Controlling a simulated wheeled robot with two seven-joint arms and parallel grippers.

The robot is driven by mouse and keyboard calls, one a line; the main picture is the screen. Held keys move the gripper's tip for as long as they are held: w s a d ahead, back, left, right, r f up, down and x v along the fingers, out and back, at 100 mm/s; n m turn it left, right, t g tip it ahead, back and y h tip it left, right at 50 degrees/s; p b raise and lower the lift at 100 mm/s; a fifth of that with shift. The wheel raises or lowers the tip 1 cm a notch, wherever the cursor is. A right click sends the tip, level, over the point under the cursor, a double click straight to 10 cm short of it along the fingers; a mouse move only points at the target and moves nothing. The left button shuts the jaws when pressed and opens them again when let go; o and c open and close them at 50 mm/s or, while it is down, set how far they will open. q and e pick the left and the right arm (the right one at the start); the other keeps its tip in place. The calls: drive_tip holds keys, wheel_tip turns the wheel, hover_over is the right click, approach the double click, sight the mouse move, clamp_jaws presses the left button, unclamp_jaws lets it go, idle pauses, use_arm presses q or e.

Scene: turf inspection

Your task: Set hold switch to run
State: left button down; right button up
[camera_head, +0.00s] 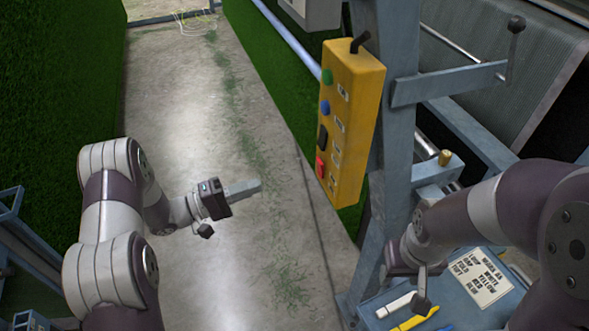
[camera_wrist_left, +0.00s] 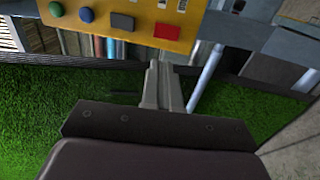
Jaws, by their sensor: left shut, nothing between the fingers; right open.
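A yellow control box (camera_head: 350,125) hangs on a blue-grey post. Down its face are a green button (camera_head: 327,76), a blue button (camera_head: 324,107), a black switch (camera_head: 322,137) and a red switch (camera_head: 320,167). Their labels are too small to read, so I cannot tell which is the hold switch. The left wrist view shows the black switch (camera_wrist_left: 122,21) and red switch (camera_wrist_left: 167,31) beyond the fingertips. My left gripper (camera_head: 258,187) is shut and empty, left of the box and apart from it. My right gripper (camera_head: 398,272) is open above the lower-right tray, its fingers largely hidden.
A blue tray (camera_head: 455,300) holds a lettered card (camera_head: 482,277), a white marker (camera_head: 396,305) and a yellow tool (camera_head: 415,319). A lever (camera_head: 450,83) sticks out right of the post (camera_head: 385,150). The concrete floor left of the box is clear.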

sight(318, 164)
use_arm(q)
drive_tip(key=p+x, duration=0.6)
drive_tip(key=x, duration=0.7)
drive_tip(key=shift+r, duration=0.15)
drive_tip(key=shift+w+d+p, duration=0.15)
drive_tip(key=shift+d+p, duration=0.15)
drive_tip(key=shift+w+d+b, duration=0.1)
drive_tip(key=shift+d+b, duration=0.2)
drive_tip(key=shift+b, duration=0.3)
drive_tip(key=shift+a+p, duration=0.15)
drive_tip(key=shift+p, duration=0.2)
drive_tip(key=shift+r, duration=0.1)
